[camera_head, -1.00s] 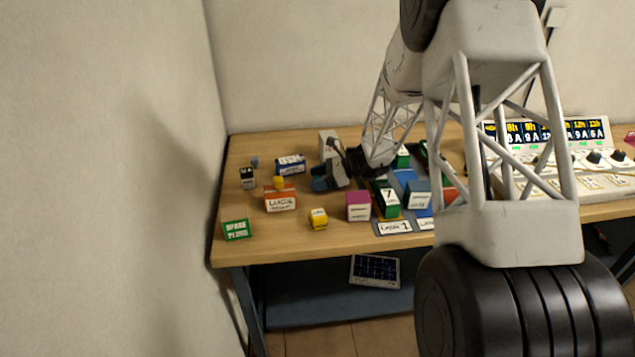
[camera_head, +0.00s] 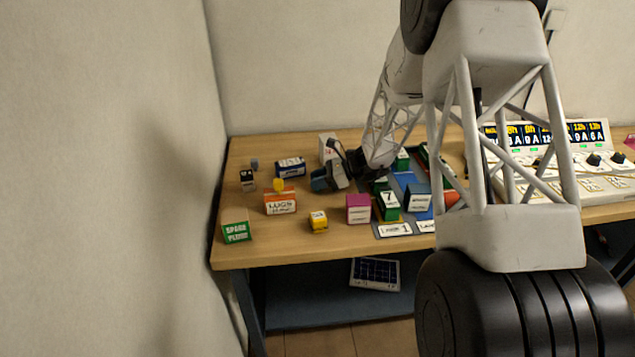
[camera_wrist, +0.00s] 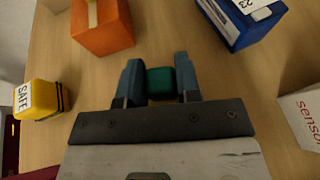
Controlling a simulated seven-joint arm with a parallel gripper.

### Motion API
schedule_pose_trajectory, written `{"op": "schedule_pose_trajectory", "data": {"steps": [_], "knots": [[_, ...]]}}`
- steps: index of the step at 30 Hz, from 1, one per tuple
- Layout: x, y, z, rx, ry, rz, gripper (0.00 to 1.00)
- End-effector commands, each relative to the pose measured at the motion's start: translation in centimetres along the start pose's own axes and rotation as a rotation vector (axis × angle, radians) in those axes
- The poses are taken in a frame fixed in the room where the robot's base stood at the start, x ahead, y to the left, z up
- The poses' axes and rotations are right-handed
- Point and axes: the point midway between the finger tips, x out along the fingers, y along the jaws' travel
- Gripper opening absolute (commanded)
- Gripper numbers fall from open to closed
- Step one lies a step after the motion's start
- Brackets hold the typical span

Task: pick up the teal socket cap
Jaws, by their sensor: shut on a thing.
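The teal socket cap (camera_wrist: 160,82) is a small, dark teal block between the two blue-grey fingers of my gripper (camera_wrist: 160,80) in the wrist view. My gripper is shut on it, with a finger against each side. In the head view my gripper (camera_head: 328,180) is low over the table, right of the orange box, and the cap cannot be made out there. I cannot tell whether the cap still touches the table.
An orange box (camera_head: 281,206), a blue box (camera_head: 290,167), a yellow block (camera_head: 318,222) and a magenta box (camera_head: 358,214) stand around my gripper. A white box (camera_head: 327,147) is close behind it.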

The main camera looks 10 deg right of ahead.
Motion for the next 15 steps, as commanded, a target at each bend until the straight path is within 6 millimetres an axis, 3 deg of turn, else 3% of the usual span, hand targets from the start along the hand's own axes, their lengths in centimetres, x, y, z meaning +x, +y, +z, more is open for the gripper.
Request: {"op": "schedule_pose_trajectory", "data": {"steps": [15], "knots": [[-2.5, 0.0, 6.0, -0.004, 0.0, 0.0, 0.09]]}}
